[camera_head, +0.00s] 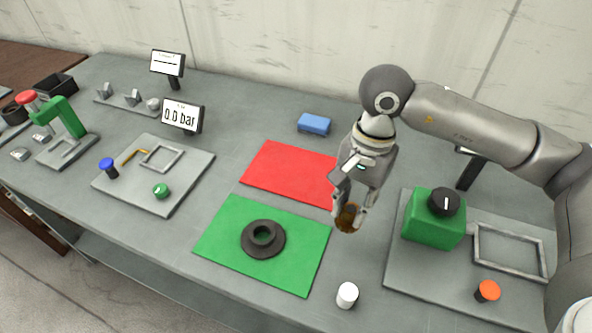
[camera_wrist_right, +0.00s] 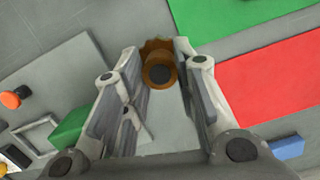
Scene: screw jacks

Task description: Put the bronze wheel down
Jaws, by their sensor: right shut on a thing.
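My right gripper (camera_head: 350,212) is shut on the bronze wheel (camera_head: 347,218), a small brown toothed wheel with a hub. It holds the wheel in the air, to the right of the green mat (camera_head: 215,245) and red mat (camera_head: 275,168) in the head view. In the right wrist view the bronze wheel (camera_wrist_right: 158,70) sits between the two fingertips (camera_wrist_right: 160,62), with grey table behind it. A dark round part with a hollow centre (camera_head: 262,238) lies on the green mat. My left gripper is not in view.
A white cylinder (camera_head: 347,295) stands near the front edge. A green block with a black knob (camera_head: 432,222) stands on a grey plate at right, with an orange button (camera_head: 487,291). A blue block (camera_head: 314,123) lies behind the red mat, which is bare where visible.

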